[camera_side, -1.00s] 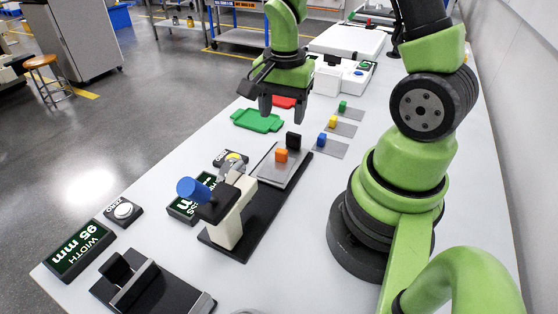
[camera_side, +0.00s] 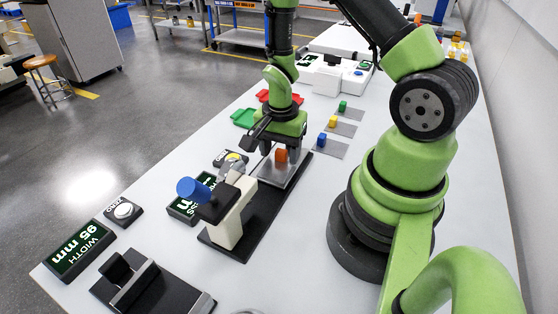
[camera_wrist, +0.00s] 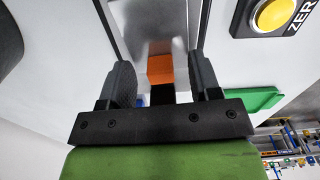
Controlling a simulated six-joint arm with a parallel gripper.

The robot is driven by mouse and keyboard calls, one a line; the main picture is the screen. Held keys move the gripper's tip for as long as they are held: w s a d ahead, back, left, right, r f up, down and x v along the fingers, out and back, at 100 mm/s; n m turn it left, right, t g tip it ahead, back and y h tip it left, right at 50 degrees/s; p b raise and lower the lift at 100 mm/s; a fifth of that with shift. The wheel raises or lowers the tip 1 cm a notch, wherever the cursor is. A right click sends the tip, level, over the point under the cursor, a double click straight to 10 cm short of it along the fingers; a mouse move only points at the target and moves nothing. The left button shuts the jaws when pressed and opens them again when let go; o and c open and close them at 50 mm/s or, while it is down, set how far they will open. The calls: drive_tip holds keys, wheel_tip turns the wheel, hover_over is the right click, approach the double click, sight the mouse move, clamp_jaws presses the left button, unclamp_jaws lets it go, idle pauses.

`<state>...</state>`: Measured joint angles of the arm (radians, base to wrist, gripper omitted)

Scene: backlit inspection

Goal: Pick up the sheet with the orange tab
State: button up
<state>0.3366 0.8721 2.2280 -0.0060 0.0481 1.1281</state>
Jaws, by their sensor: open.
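The grey metal sheet (camera_side: 270,174) lies on the far end of a black base (camera_side: 262,212), and its orange tab (camera_side: 281,157) stands upright on it. My gripper (camera_side: 281,151) is open and low over the sheet, with a finger on either side of the orange tab. In the wrist view the orange tab (camera_wrist: 160,69) shows between the two open fingers (camera_wrist: 160,84), with gaps at both sides. A dark block shows just behind the tab there. Whether the fingertips touch the sheet cannot be told.
Sheets with blue (camera_side: 322,140), yellow (camera_side: 333,121) and green (camera_side: 342,106) tabs lie to the right. A green tray (camera_side: 243,118) and a red tray (camera_side: 263,96) lie behind.

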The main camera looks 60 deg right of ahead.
drive_tip(key=shift+f, duration=0.2)
drive_tip(key=c, duration=1)
drive_tip(key=shift+r, duration=0.1)
